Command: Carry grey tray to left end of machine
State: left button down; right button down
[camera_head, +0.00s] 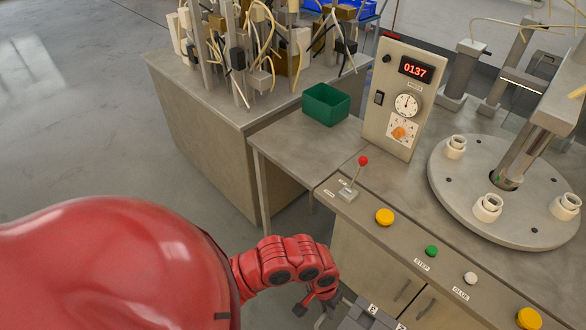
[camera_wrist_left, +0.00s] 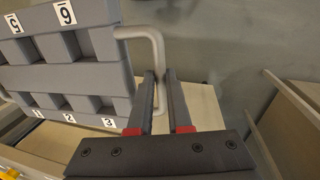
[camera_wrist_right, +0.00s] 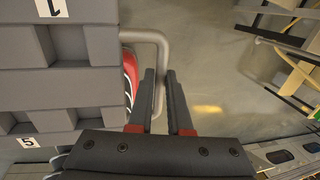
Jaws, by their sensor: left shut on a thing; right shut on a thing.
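The grey tray (camera_head: 366,316) shows only as a corner at the bottom edge of the head view. It has square pockets and white number labels, seen closer in the left wrist view (camera_wrist_left: 84,88) and the right wrist view (camera_wrist_right: 60,89). My left gripper (camera_wrist_left: 161,78) is shut on the bent grey handle at one end of the tray. My right gripper (camera_wrist_right: 160,78) is shut on the handle at another end. The machine has a steel counter (camera_head: 310,160), and its left end lies beside the green bin. My right gripper is outside the head view.
The green bin (camera_head: 326,104) stands on the counter's left end. A red-knobbed lever (camera_head: 352,178), yellow, green and white buttons and a control panel (camera_head: 398,100) stand nearby. A round turntable (camera_head: 470,200) carries white sockets. The counter between bin and lever is clear.

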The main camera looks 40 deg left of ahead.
aim_at(317, 145)
jog(key=j, duration=0.65)
jog(key=i+j+u, duration=0.1)
jog(key=j, duration=0.6)
jog(key=i+j+u, duration=0.1)
jog(key=j, duration=0.55)
